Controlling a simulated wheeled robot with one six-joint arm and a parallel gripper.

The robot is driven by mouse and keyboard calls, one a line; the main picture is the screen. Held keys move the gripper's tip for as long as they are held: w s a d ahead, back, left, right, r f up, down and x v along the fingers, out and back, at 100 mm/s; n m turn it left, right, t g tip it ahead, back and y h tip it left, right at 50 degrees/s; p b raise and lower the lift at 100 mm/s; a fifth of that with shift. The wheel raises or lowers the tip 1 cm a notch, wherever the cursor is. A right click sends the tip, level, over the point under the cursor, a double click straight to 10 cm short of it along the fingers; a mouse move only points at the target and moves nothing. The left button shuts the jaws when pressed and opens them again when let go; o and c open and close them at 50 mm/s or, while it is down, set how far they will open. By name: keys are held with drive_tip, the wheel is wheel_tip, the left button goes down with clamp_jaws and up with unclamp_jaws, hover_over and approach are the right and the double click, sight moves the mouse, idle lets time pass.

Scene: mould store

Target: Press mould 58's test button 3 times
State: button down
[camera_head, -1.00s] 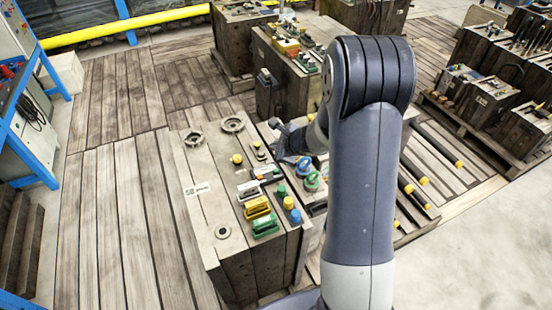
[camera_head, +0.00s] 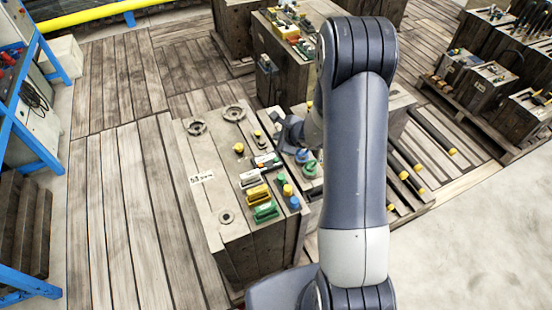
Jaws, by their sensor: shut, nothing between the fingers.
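A large wooden mould block (camera_head: 205,212) stands in front of me. Its small white label (camera_head: 202,177) is too small to read surely. Its top carries a yellow button (camera_head: 239,147), yellow (camera_head: 258,193) and green (camera_head: 265,211) clamp-like parts, and small green, yellow and blue (camera_head: 294,203) knobs near its right edge. I cannot tell which is the test button. My gripper (camera_head: 282,128) is shut and empty, over the far right part of the block's top. Its fingertips are small and partly unclear, and my arm hides what lies right of it.
Another block with a yellow-topped fitting (camera_head: 283,27) stands behind. Dark bars with yellow ends (camera_head: 433,131) lie on a pallet at right. A blue-framed bench (camera_head: 45,158) is at left. The plank floor between bench and block is clear.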

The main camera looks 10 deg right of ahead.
wheel_tip(320, 180, down, 7)
drive_tip(key=b, duration=0.4)
drive_tip(key=shift+f+b, duration=0.7)
drive_tip(key=shift+b, duration=0.35)
drive_tip(key=shift+f+b, duration=0.9)
drive_tip(key=shift+b, duration=0.55)
idle(1.6)
drive_tip(key=shift+r, duration=0.1)
drive_tip(key=shift+r+p, duration=0.45)
drive_tip(key=shift+r, duration=0.35)
wheel_tip(320, 180, up, 5)
drive_tip(key=p, duration=0.3)
idle(0.3)
drive_tip(key=shift+f, duration=0.1)
idle(0.5)
